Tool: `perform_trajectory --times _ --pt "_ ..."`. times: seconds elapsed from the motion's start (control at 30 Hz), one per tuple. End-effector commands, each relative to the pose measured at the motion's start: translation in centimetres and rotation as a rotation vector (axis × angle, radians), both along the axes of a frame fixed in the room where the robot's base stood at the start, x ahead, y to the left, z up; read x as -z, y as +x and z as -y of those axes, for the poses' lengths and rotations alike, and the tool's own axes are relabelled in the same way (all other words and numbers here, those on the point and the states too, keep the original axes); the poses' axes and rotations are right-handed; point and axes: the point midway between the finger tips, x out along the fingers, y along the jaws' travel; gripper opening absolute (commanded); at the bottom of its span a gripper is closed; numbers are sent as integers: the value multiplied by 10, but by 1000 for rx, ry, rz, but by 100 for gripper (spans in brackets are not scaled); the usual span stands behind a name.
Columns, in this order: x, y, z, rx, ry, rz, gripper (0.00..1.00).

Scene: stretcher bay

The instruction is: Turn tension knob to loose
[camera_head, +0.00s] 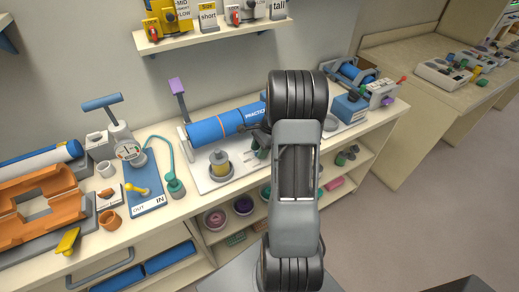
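The blue practice cylinder (224,123) lies on a white board (200,182) on the bench, with a purple-topped lever (178,88) at its left end. A grey and yellow round piece (220,164) stands on the board in front of the cylinder. No readable label marks the tension knob, so I cannot tell which piece it is or its setting. My arm rises through the middle of the view and covers the board's right part. Only a dark bit of my gripper (256,137) shows left of the arm, near the cylinder; its fingers cannot be made out.
At left are an orange shell (45,205), a blue IN/OUT plate (145,190) with a yellow lever, and a gauge pump (128,150). A blue roller device (355,75) stands at right. A shelf (210,32) hangs above. Open floor (430,220) lies at lower right.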

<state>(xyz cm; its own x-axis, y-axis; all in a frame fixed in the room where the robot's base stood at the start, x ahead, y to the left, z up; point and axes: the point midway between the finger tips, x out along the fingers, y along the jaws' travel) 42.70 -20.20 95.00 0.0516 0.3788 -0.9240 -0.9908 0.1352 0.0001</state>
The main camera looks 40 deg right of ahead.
Motion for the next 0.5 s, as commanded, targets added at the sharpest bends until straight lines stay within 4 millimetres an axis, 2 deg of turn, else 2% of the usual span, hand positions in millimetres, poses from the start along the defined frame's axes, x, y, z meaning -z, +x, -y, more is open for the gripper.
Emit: perform_trajectory --times 0.23,0.5 --pt "1 0 0 0 0 0 39" --pt "0 0 0 0 0 0 14"
